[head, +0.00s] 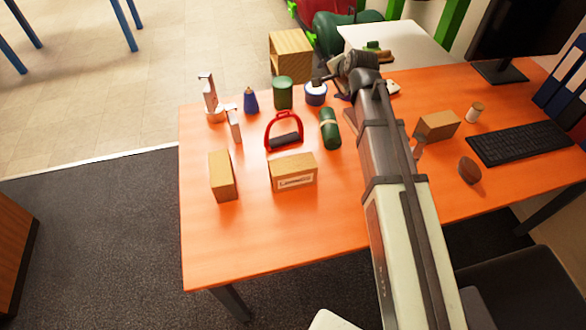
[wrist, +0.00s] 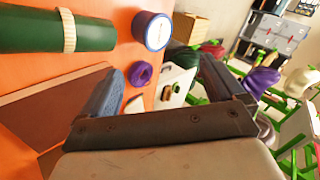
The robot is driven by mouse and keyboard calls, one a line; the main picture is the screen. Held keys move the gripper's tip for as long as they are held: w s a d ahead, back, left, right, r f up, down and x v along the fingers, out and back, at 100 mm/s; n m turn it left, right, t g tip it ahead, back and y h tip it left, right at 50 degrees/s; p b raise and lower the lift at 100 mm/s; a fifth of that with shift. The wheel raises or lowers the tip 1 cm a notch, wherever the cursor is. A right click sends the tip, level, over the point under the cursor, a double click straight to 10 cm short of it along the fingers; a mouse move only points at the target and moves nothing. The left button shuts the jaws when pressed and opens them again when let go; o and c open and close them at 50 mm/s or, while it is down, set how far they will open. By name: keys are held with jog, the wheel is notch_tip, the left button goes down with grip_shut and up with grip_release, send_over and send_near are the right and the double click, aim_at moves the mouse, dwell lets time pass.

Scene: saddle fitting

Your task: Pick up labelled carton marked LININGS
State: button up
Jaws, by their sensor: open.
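The labelled carton (head: 293,172) is a tan box with a white label on its front face, standing on the orange table (head: 255,235) left of my arm. The label's print is small but seems to read LININGS. My gripper (head: 335,80) is over the far part of the table, well behind and to the right of this carton. In the wrist view my gripper (wrist: 165,85) has its two fingers spread wide with nothing held between them. The labelled carton cannot be made out in the wrist view.
A plain carton (head: 222,175) stands left of the labelled one. A red stirrup-like handle (head: 284,132) is just behind it, with a green roll (head: 330,128) to the right. Another carton (head: 437,125) lies right of my arm. The table's front left is clear.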

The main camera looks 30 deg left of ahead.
jog(key=s+a+f+m+g+h, duration=0.1)
jog(key=s+a+f+g+h, duration=0.15)
jog(key=s, duration=1.15)
jog(key=m+g+h, duration=0.3)
jog(key=h, duration=0.2)
send_near(294, 164)
jog(key=shift+s+a+f+t, duration=0.15)
jog(key=shift+s+a+t, duration=0.05)
jog(key=shift+t, duration=0.05)
jog(key=shift+s+d+f+h, duration=0.1)
jog(key=shift+f+h, duration=0.1)
jog(key=shift+h, duration=0.05)
jog(key=f, duration=0.5)
jog(key=w+f, duration=0.1)
jog(key=f, duration=0.1)
jog(key=shift+d+f, duration=0.3)
jog(key=shift+d, duration=0.05)
jog(key=shift+w+f, duration=0.2)
jog(key=shift+f, duration=2.65)
jog(key=shift+c, duration=0.3)
jog(key=c, duration=1.2)
jog(key=shift+r, duration=0.1)
